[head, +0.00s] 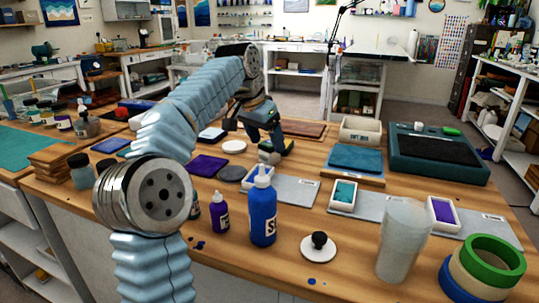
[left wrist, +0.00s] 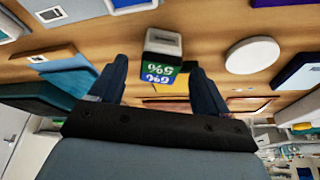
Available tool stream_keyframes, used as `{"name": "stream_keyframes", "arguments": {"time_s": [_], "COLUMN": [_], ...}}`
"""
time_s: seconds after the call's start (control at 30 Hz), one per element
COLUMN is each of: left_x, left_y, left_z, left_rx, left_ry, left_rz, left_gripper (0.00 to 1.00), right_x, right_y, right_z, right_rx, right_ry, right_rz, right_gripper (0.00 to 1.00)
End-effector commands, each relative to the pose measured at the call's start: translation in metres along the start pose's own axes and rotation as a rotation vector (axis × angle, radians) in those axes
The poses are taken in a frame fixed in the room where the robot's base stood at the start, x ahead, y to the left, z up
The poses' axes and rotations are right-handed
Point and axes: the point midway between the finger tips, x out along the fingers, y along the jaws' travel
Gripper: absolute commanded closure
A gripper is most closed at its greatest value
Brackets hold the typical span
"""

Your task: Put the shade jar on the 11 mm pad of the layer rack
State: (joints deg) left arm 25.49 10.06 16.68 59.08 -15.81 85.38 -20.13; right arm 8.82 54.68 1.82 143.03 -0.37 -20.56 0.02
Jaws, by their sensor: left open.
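My left gripper (head: 274,145) is in the middle of the table, fingers pointing down, open. In the left wrist view its two fingers (left wrist: 158,72) are apart, with a small grey block-like thing (left wrist: 163,42) between and beyond them. That thing has blue and green labels with percent figures; I cannot tell whether the fingers touch it. In the head view it shows partly under the gripper (head: 266,157). A glass jar with a dark lid (head: 82,172) stands at the left edge. I cannot tell which thing is the shade jar, nor make out an 11 mm mark. My right gripper is not in view.
A blue bottle (head: 263,212), a purple bottle (head: 219,213), a clear cup (head: 402,240) and tape rolls (head: 494,262) stand along the front. Grey boards with a teal tray (head: 344,196) and a purple tray (head: 441,213) lie right. A white disc (head: 233,147) lies beside the gripper.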

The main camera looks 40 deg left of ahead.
Motion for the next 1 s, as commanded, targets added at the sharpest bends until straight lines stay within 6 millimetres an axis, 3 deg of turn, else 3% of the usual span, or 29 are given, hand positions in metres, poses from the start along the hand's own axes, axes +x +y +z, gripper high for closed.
{"name": "stream_keyframes", "arguments": {"time_s": [0.03, 0.2, 0.47, 0.9, 1.0], "left_x": [0.013, 0.035, 0.037, 0.037, 0.037], "left_y": [0.000, 0.000, 0.000, 0.000, 0.000], "left_z": [0.002, 0.001, 0.000, 0.000, 0.000], "left_rx": [-0.001, 0.000, 0.000, 0.000, 0.000], "left_ry": [-0.003, -0.002, 0.000, 0.000, 0.000], "left_rz": [0.001, 0.001, 0.000, 0.000, 0.000], "left_gripper": [0.23, 0.23, 0.23, 0.87, 0.87], "right_x": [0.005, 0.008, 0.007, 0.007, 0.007], "right_y": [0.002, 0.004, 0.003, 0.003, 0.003], "right_z": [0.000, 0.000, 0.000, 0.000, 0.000], "right_rx": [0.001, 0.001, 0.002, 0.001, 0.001], "right_ry": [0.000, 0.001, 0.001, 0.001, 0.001], "right_rz": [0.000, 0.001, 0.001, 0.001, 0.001], "right_gripper": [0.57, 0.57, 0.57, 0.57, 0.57]}}
